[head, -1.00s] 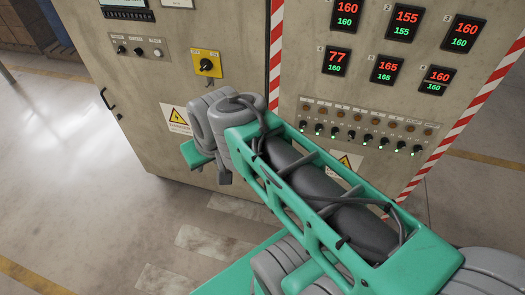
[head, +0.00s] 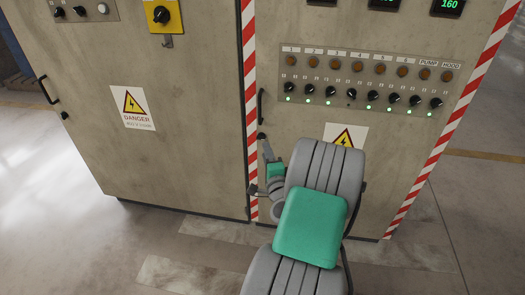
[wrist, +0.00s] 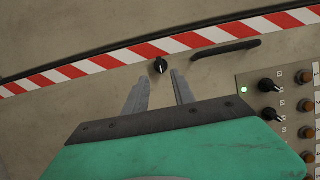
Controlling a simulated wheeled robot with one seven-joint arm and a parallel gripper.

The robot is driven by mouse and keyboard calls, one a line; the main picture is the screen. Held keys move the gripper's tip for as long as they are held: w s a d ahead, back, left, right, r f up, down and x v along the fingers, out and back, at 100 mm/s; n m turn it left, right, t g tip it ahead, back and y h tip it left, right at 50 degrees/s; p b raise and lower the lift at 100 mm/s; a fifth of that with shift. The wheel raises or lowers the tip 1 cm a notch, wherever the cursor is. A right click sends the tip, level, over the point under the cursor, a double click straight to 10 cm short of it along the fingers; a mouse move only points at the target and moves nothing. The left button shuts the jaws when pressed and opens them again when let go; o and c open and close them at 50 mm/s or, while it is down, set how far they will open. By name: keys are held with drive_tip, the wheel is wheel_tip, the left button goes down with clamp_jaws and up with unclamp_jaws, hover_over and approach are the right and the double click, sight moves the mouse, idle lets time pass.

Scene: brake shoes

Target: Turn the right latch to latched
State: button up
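The right latch (wrist: 161,66) is a small black knob with a pale mark. It sits on the beige door beside the red-and-white striped edge in the wrist view. My gripper (wrist: 160,79) is open, with its two grey fingers spread and pointing toward the latch. The latch shows just beyond the gap between the fingertips, and nothing is held. I cannot tell how far the fingertips are from the door. In the head view my gripper is low at the door's left edge, partly hidden by my own arm. The latch's turned position is hard to read.
A black door handle (wrist: 226,49) is close to the latch; it also shows in the head view (head: 261,106). A panel of knobs and lamps (head: 365,82) is above my arm. The left cabinet (head: 165,160) carries a yellow switch (head: 163,15). Floor is clear at lower left.

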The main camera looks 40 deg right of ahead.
sight(261, 138)
drive_tip(key=x, duration=0.6)
drive_tip(key=shift+p, duration=0.35)
drive_tip(key=shift+w+r, duration=0.1)
drive_tip(key=shift+c, duration=0.4)
drive_tip(key=shift+a, duration=0.1)
clamp_jaws()
